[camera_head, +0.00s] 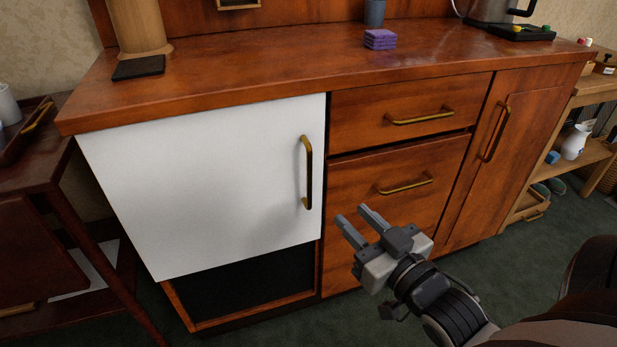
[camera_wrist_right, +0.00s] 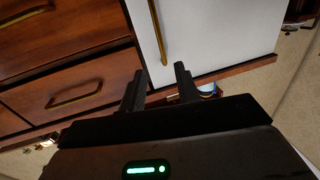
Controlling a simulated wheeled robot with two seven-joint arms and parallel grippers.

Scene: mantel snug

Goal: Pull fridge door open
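The white fridge door (camera_head: 205,185) is set into the left part of a wooden cabinet and stands shut. Its upright brass handle (camera_head: 307,172) is near the door's right edge. In the right wrist view the white door (camera_wrist_right: 215,35) and its handle (camera_wrist_right: 158,32) show beyond the fingers. My right gripper (camera_head: 360,222) is in front of the cabinet, to the right of and below the handle, apart from it. Its two fingers (camera_wrist_right: 160,88) are spread with nothing between them. My left gripper is not in view.
Right of the door are a top drawer (camera_head: 400,113), a lower drawer (camera_head: 395,190) and a tall cupboard door (camera_head: 510,150), each with a brass handle. A dark side table (camera_head: 50,170) stands at the left. Purple blocks (camera_head: 380,39) lie on the wooden countertop (camera_head: 260,70). Green carpet lies in front.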

